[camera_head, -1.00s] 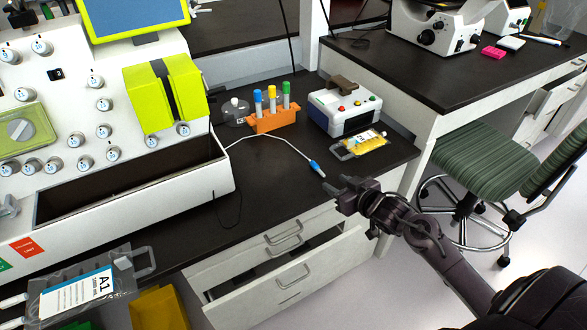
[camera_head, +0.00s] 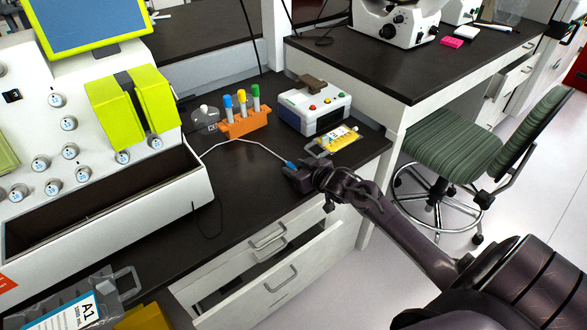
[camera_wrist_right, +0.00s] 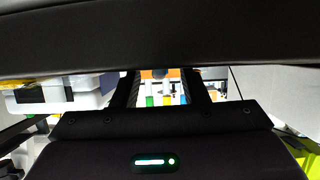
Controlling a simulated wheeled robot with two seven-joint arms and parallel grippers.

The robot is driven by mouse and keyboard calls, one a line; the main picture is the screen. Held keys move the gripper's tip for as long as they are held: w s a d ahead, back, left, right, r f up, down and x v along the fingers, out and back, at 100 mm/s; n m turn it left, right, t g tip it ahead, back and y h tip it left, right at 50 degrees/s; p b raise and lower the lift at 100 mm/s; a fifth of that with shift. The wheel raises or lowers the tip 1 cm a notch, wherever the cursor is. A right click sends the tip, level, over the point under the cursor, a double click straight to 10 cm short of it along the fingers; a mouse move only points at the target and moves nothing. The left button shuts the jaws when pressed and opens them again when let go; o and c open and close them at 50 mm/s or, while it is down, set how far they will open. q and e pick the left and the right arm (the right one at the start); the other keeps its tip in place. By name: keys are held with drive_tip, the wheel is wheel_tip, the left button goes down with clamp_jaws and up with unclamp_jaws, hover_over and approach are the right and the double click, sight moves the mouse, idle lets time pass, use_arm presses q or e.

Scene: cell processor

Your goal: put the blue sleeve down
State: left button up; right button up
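The blue sleeve (camera_head: 289,164) is at the end of a thin white tube on the dark counter, in front of the orange rack. My right gripper (camera_head: 292,173) is right at the sleeve, low over the counter, and partly covers its near end. In the right wrist view the two fingers (camera_wrist_right: 161,88) stand apart with a gap between them. The rack and its tubes show through that gap. My left gripper is not in view.
The orange rack (camera_head: 246,127) holds tubes with coloured caps. A white device (camera_head: 315,112) and a yellow-labelled pouch (camera_head: 336,141) stand just right of it. A large white machine (camera_head: 100,215) fills the left. Drawers (camera_head: 270,285) stand open below the counter edge.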

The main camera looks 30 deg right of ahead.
clamp_jaws()
idle(0.4)
wheel_tip(320, 180, up, 20)
drive_tip(key=p, duration=0.2)
drive_tip(key=s+a+r, duration=0.4)
drive_tip(key=a, duration=0.5)
drive_tip(key=s+a+r+h, duration=0.1)
drive_tip(key=s+a+r, duration=0.3)
drive_tip(key=a, duration=0.6)
drive_tip(key=shift+a+r+m, duration=0.25)
drive_tip(key=shift+r+m, duration=0.05)
drive_tip(key=shift+r, duration=0.5)
drive_tip(key=shift+w, duration=0.1)
